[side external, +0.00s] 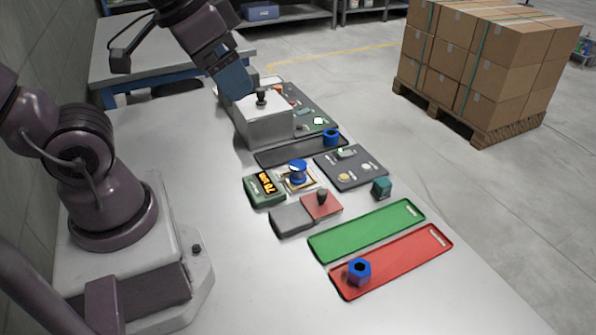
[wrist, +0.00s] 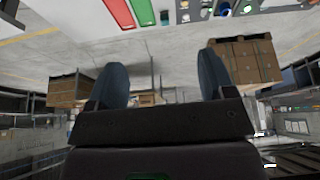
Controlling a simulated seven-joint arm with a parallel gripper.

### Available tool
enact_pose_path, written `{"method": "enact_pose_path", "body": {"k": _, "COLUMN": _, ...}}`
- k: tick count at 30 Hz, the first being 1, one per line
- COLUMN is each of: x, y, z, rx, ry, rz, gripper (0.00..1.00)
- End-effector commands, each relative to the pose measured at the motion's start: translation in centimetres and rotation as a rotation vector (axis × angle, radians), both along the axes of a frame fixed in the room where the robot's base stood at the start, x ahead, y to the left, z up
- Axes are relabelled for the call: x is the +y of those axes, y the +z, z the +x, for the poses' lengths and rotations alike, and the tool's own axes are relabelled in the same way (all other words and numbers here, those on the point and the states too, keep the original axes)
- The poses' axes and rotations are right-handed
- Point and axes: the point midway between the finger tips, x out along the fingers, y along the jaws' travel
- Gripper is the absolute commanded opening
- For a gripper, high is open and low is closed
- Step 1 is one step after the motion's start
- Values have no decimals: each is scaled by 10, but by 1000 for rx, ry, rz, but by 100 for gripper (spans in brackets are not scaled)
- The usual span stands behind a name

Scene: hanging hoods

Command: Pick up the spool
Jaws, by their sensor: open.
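The spool (side external: 298,171), blue with white, stands upright on a small pale base in the middle of the table in the side view. My gripper (side external: 238,90) is above and left of it in the picture, by the grey box, well apart from the spool. In the wrist view my gripper (wrist: 161,82) has its two blue fingers spread wide with nothing between them. That view looks out over the floor, with the table only along its top edge. Small blue items show there, but I cannot tell which is the spool.
A grey box (side external: 262,128) with a black knob stands near my gripper. A green scale (side external: 264,188) sits left of the spool. A dark tray (side external: 283,155) holds a blue ring (side external: 331,137). Green (side external: 365,232) and red (side external: 400,268) trays lie nearer, with a blue hexagonal piece (side external: 359,272).

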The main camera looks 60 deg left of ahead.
Motion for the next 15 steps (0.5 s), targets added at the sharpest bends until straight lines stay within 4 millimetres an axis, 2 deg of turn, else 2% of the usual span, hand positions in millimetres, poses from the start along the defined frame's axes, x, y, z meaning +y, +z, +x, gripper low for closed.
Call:
{"method": "enact_pose_path", "body": {"k": 8, "x": 30, "y": -49, "z": 47, "rx": 266, "ry": 151, "rz": -43, "gripper": 76}}
{"method": "enact_pose_path", "body": {"k": 15, "x": 68, "y": -112, "z": 96, "rx": 423, "ry": 381, "rz": -105, "gripper": 76}}
